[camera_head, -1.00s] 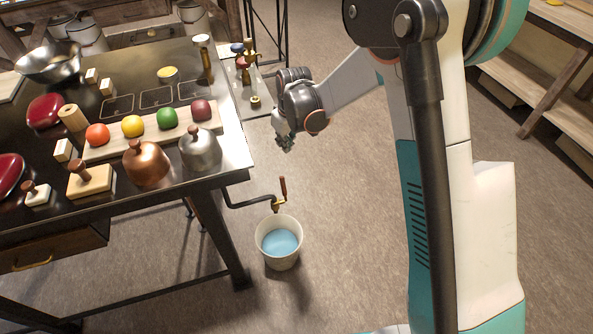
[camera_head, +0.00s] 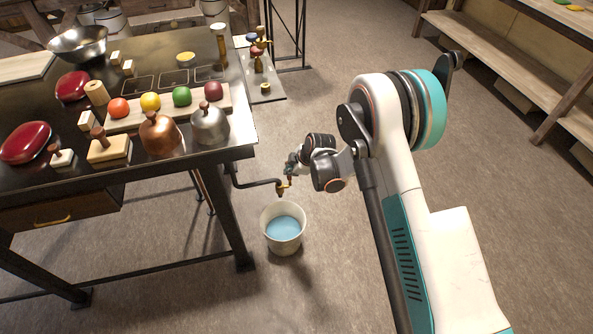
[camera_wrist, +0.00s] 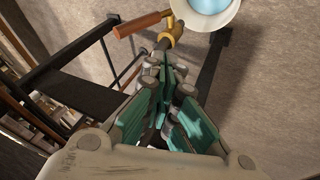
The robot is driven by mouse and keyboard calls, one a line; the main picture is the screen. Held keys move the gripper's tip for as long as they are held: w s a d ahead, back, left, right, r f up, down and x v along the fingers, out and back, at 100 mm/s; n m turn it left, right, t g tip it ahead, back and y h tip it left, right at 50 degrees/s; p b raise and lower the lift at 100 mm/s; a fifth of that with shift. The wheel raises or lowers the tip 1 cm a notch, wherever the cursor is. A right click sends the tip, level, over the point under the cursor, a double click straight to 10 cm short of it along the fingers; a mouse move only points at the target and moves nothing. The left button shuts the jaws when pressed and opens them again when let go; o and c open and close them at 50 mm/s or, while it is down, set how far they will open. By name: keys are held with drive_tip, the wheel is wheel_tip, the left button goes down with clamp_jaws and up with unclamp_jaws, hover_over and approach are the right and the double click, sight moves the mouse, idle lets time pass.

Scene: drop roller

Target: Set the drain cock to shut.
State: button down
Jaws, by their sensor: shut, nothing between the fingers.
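The drain cock (camera_head: 281,188) is a small brass valve on the end of a dark bent pipe beside the table's right leg. Its red-brown lever is mostly hidden by my gripper in the head view. In the wrist view the brass body (camera_wrist: 172,34) shows just beyond my fingers, and the lever (camera_wrist: 143,23) sticks out to the left from it. My gripper (camera_wrist: 166,80) is shut and empty, close to the cock. It also shows in the head view (camera_head: 291,170); I cannot tell whether it touches the lever.
A white bucket (camera_head: 284,240) with blue liquid stands on the floor below the cock. The dark table (camera_head: 150,172) at left holds bells, coloured balls, and blocks. A low plate (camera_head: 262,90) with small valves is behind. The floor at right is clear, with shelves beyond.

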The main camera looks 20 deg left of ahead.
drive_tip(key=shift+w+a+f+b, duration=0.6)
drive_tip(key=shift+w+f, duration=0.2)
drive_tip(key=shift+f, duration=0.25)
drive_tip(key=shift+w+a+f+b, duration=0.55)
drive_tip(key=shift+w+f, duration=0.2)
drive_tip(key=shift+f, duration=0.25)
drive_tip(key=shift+w+a+f+b, duration=0.55)
drive_tip(key=shift+w+f, duration=0.25)
drive_tip(key=shift+f, duration=0.25)
drive_tip(key=shift+a+r, duration=0.1)
